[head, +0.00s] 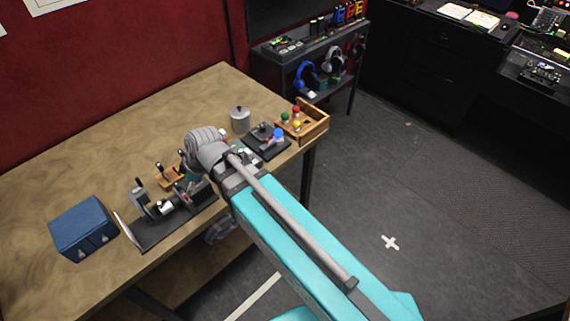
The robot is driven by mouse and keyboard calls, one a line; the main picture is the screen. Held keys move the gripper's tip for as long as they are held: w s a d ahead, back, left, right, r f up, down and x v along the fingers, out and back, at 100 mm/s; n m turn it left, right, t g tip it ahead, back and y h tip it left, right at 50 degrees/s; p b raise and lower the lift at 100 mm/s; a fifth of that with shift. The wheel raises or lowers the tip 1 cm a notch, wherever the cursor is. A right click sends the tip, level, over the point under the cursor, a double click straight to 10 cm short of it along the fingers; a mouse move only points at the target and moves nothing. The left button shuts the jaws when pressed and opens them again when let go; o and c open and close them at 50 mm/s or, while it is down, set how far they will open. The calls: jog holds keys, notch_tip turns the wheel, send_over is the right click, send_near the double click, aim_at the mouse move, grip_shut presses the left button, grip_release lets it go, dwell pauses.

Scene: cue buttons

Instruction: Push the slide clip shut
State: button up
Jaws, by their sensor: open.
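A dark board (152,238) lies along the near edge of the table, with several small upright devices and levers on it. I cannot make out for certain which part there is the slide clip. My arm reaches over the table from the lower right. My gripper (188,188) is small and partly hidden below my grey wrist, close to the right part of this board. It is open. I cannot tell whether it touches anything.
A blue box (82,228) stands at the left. A grey lidded pot (240,120), a dark panel with a blue knob (279,133) and a wooden tray (313,126) with coloured buttons stand at the right. The table's left middle is bare.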

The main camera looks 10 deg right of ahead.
jog(key=shift+w+p+v, duration=0.25)
jog(key=shift+p+v, duration=2.3)
jog(key=shift+v, duration=0.55)
jog(key=d+f+m+h+b, duration=0.1)
jog(key=d+m, duration=0.3)
jog(key=d, duration=0.4)
jog(key=d+f+m+h+b, duration=0.1)
jog(key=d+f+m+b, duration=0.2)
jog(key=d, duration=0.6)
jog(key=w+d+f+m+h+b, duration=0.1)
jog(key=d+f+m+b, duration=0.1)
jog(key=d+f+m, duration=0.2)
jog(key=shift+d+m+g+h+b, duration=0.35)
jog(key=shift+d+m, duration=0.75)
jog(key=shift+d, duration=1.05)
jog(key=shift+f, duration=0.15)
jog(key=shift+s+d+f+m+h+b, duration=0.15)
jog(key=shift+d+m, duration=0.2)
jog(key=shift+d, duration=0.2)
jog(key=shift+s+d+f+m+b, duration=0.1)
jog(key=shift+d+m+b, duration=0.15)
jog(key=shift+d, duration=0.35)
jog(key=shift+s+d+f+m+h+b, duration=0.1)
jog(key=shift+d+f+m, duration=0.05)
jog(key=shift+d+m, duration=0.35)
